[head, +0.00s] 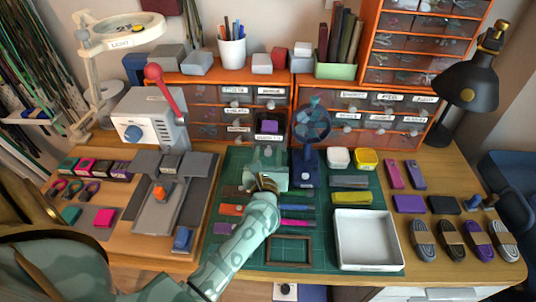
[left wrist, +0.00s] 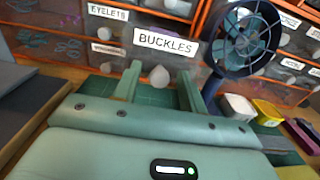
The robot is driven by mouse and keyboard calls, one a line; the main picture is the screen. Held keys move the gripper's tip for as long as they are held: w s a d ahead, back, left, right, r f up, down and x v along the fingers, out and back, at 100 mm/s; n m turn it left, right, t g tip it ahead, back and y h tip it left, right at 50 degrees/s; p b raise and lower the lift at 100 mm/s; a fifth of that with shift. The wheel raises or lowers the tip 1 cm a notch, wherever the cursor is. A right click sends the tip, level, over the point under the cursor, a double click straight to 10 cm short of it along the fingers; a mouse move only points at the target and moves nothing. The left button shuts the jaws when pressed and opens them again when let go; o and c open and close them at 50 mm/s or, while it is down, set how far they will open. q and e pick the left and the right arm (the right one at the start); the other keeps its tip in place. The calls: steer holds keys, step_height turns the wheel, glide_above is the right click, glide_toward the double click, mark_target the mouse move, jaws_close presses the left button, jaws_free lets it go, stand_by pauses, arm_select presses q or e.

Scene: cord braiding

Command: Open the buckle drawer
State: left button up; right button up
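The buckle drawer (left wrist: 165,62), labelled BUCKLES, is in the middle of the orange cabinet. In the head view the drawer (head: 268,137) stands out in front of its neighbours, and something purple (head: 269,126) shows inside. Its pale round knob (left wrist: 159,76) is on the front below the label. My left gripper (head: 268,158) is in front of the drawer; in the left wrist view its two green fingers (left wrist: 160,90) are spread, one on each side of the knob, with gaps showing. My right gripper is not in view.
A blue fan (head: 312,125) stands just right of the drawer. A green cutting mat (head: 240,180) with several coloured strips lies below my left arm. A white tray (head: 367,262) is at the right, and a grey machine with a red lever (head: 150,120) is at the left.

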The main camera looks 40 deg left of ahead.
arm_select(q)
steer(key=p+v, duration=0.1)
steer(key=v, duration=1.1)
steer(key=shift+s, duration=0.15)
